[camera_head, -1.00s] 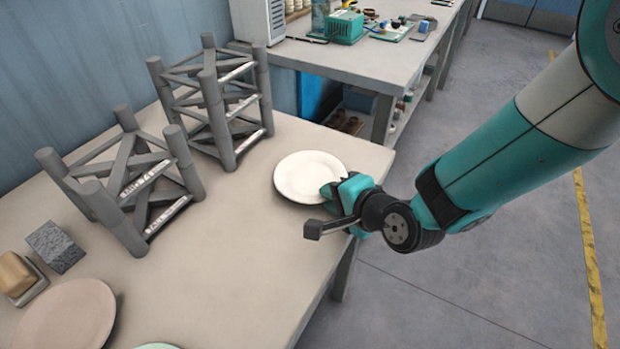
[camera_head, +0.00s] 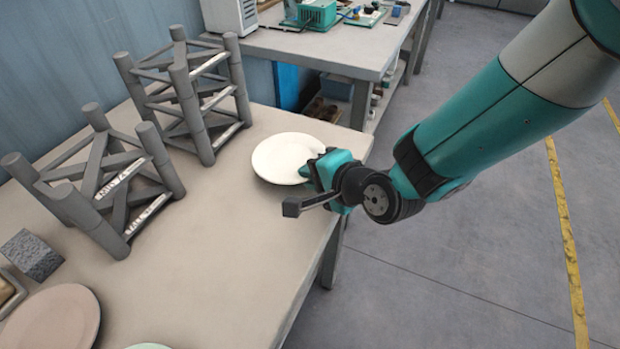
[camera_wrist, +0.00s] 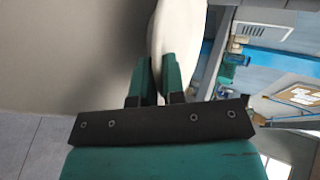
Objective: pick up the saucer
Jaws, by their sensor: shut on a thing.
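The white saucer (camera_head: 284,158) is near the right edge of the table, at its far end. My gripper (camera_head: 314,168) is shut on the saucer's right rim. In the wrist view the saucer (camera_wrist: 178,30) rises from between the two teal fingers (camera_wrist: 158,85) and looks nearly edge-on. The part of the rim between the fingers is hidden. In the head view I cannot tell for certain whether the saucer touches the table or is slightly above it.
Two grey racks (camera_head: 100,180) (camera_head: 190,95) stand on the table (camera_head: 240,240) to the left. A pinkish plate (camera_head: 55,322), a grey block (camera_head: 31,255) and part of a pale green dish (camera_head: 148,346) are at the near left. A second bench (camera_head: 340,50) stands behind.

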